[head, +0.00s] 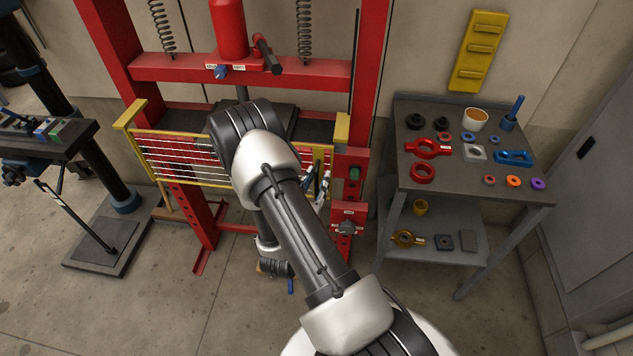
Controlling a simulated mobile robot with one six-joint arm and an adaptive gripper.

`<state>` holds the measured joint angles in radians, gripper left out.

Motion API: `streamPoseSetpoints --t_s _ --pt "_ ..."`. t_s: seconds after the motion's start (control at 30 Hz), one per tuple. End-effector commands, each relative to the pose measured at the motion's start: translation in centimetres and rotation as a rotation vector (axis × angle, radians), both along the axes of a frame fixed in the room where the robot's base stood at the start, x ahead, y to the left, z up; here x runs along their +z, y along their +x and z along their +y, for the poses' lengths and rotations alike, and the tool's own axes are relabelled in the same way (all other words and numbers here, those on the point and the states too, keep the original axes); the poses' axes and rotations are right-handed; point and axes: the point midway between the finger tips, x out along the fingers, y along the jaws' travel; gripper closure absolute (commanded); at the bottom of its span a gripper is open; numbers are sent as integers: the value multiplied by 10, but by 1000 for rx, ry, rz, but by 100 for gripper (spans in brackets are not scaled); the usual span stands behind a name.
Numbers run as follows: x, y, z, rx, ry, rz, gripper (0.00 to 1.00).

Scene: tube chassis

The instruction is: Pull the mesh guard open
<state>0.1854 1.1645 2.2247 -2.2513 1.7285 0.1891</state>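The mesh guard (165,157), a yellow frame with pale wire bars, spans the front of the red press at waist height. It looks closed across the press opening. My arm covers its middle. Its yellow right end post (329,160) shows to the right of my arm. My gripper (318,184) appears as small dark and silver parts just in front of that right end, partly hidden behind my forearm. I cannot tell whether its fingers touch the guard or whether they are open or shut.
A grey cart (470,190) with rings, blocks and a cup stands to the right. A dark bench machine (100,235) stands at left. The press has a control box with a green button (354,173) beside the guard's right end. Floor in front is mostly clear.

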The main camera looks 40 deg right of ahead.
Motion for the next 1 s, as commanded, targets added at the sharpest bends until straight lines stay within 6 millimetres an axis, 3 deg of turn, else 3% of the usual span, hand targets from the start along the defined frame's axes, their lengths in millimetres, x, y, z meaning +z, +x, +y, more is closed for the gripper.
streamPoseSetpoints --t_s 0.2,0.63,1.0 --pt "0 0 0 0 0 0 72" --pt "0 0 0 0 0 0 100" --pt "0 0 0 0 0 0 100"
